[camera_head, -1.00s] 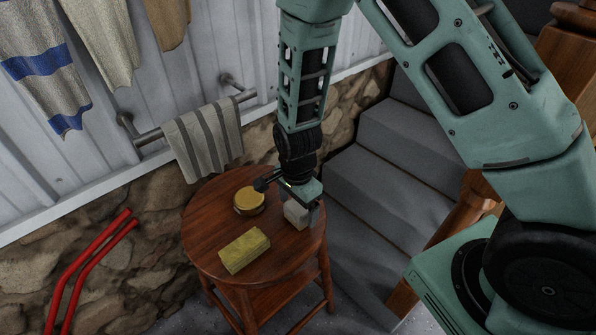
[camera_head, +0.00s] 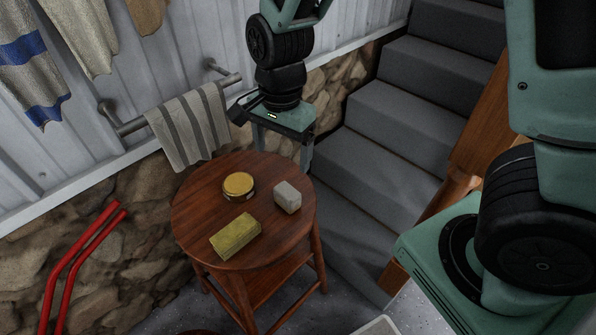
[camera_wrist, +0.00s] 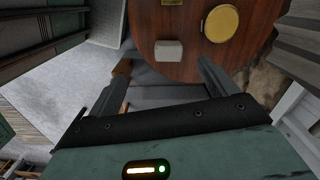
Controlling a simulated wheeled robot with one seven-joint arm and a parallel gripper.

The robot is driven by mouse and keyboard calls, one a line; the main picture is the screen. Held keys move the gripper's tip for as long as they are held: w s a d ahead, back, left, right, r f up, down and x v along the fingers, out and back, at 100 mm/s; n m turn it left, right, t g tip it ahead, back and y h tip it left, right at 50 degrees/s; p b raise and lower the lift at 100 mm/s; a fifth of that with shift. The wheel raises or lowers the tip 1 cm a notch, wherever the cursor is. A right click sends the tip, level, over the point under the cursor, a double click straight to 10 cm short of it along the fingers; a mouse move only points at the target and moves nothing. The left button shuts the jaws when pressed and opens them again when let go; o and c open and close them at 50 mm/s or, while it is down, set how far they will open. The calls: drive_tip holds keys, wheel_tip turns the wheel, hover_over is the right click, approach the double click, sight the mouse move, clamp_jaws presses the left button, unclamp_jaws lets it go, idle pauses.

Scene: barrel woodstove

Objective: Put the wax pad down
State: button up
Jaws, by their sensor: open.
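A small pale grey block (camera_head: 287,197), which looks like the wax pad, rests on the right side of the round wooden table (camera_head: 200,217). It also shows in the wrist view (camera_wrist: 169,50), near the table's edge. My gripper (camera_head: 282,150) is above and behind the block, apart from it, with its fingers spread and nothing between them. In the wrist view my gripper (camera_wrist: 160,72) shows both fingers, with the block beyond the gap between them. Nothing hides the block.
A round tin with a yellow lid (camera_head: 239,186) and a yellow-green block (camera_head: 236,236) share the tabletop. A striped towel (camera_head: 189,125) hangs on a wall rail behind. Grey stairs (camera_head: 394,124) rise at the right. Red bent bars (camera_head: 78,262) stand at the left.

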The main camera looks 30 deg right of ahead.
drive_tip(key=s+a+r+n, duration=0.2)
drive_tip(key=s+r+n, duration=0.1)
drive_tip(key=s+n, duration=0.5)
drive_tip(key=s+a+r+n, duration=0.2)
drive_tip(key=s+r+n, duration=0.2)
drive_tip(key=s+n, duration=0.5)
drive_tip(key=n, duration=0.2)
drive_tip(key=shift+s+a+n, duration=0.15)
drive_tip(key=shift+s+n, duration=0.05)
drive_tip(key=shift+n, duration=0.2)
